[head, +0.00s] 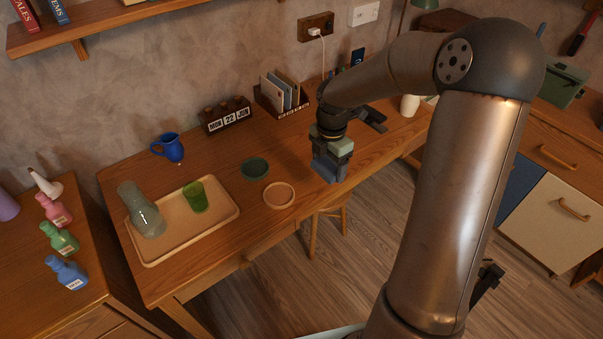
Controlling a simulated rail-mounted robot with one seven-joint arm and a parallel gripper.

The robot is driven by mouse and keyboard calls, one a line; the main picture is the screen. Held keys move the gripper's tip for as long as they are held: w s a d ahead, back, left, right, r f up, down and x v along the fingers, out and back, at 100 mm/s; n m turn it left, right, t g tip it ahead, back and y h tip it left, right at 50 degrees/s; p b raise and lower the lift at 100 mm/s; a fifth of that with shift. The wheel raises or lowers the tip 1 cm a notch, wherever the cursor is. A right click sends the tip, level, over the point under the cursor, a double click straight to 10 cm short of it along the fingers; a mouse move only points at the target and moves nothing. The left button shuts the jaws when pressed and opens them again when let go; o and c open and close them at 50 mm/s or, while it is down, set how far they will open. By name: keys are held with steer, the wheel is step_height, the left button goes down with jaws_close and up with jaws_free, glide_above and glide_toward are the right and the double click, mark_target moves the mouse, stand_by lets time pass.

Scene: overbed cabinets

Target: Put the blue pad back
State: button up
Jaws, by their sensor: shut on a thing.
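My gripper (331,163) points down over the desk, right of the round coasters and near the desk's front edge. It is shut on a blue-grey flat piece, the blue pad (327,170), which shows between and below the fingers. The fingers hide part of the pad. I cannot tell whether the pad touches the desk top.
A dark green dish (255,168) and a tan dish (279,195) lie left of my gripper. A wooden tray (170,245) holds a glass carafe (142,210) and a green cup (195,196). A blue mug (169,147), calendar block (227,116) and card holder (281,98) stand behind.

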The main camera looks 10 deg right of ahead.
steer(key=w+a+f, duration=0.3)
steer(key=w, duration=0.3)
steer(key=p, duration=0.1)
glide_above(302, 175)
step_height(302, 175, down, 5)
steer(key=shift+s+d+f, duration=0.1)
steer(key=shift+f, duration=0.35)
steer(key=shift+w+f+p, duration=0.2)
steer(key=shift+f+p, duration=0.1)
steer(key=shift+f, duration=1.3)
steer(key=shift+f, duration=0.15)
steer(key=o, duration=0.9)
